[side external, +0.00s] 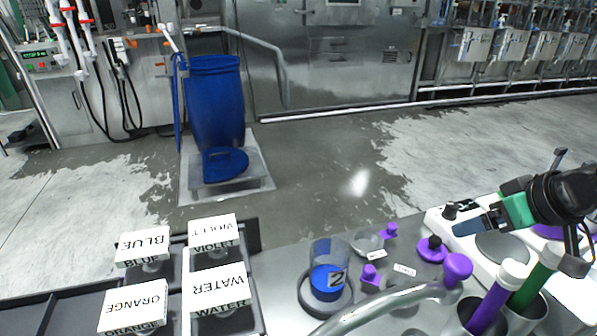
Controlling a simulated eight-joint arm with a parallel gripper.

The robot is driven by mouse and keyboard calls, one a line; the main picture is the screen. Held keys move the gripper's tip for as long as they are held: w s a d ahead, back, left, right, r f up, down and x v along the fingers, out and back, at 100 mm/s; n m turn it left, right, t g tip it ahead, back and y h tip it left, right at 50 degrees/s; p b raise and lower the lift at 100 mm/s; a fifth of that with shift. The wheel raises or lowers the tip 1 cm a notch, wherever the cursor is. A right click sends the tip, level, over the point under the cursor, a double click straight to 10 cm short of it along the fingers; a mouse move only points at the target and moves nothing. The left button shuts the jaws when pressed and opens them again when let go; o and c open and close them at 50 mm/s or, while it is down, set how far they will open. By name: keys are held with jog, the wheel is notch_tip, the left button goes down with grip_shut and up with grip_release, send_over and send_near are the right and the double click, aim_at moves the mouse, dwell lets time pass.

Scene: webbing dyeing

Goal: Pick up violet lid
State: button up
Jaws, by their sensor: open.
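A white block lettered VIOLET (213,232) stands in the back right of a group of four labelled white blocks at lower left. A purple round piece with a knob (432,248) lies on the steel bench, left of my gripper. I cannot tell from this view which of these is the violet lid. My gripper (464,222) enters from the right, its dark and green body pointing left. It is open, with nothing visible between its fingers. It is apart from the VIOLET block, far to its right.
Blocks lettered BLUE (142,246), WATER (219,290) and ORANGE (133,305) surround the VIOLET one. A clear vessel with blue contents (328,272), purple-knobbed pieces, tall tubes (495,300) and a curved metal bar (385,304) crowd the bench. A blue barrel (216,105) stands behind.

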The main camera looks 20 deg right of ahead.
jog(key=o, duration=0.3)
jog(key=n+g, duration=0.7)
jog(key=n, duration=1.6)
send_over(437, 238)
notch_tip(437, 238, down, 8)
jog(key=shift+r, duration=0.15)
jog(key=shift+f, duration=2.95)
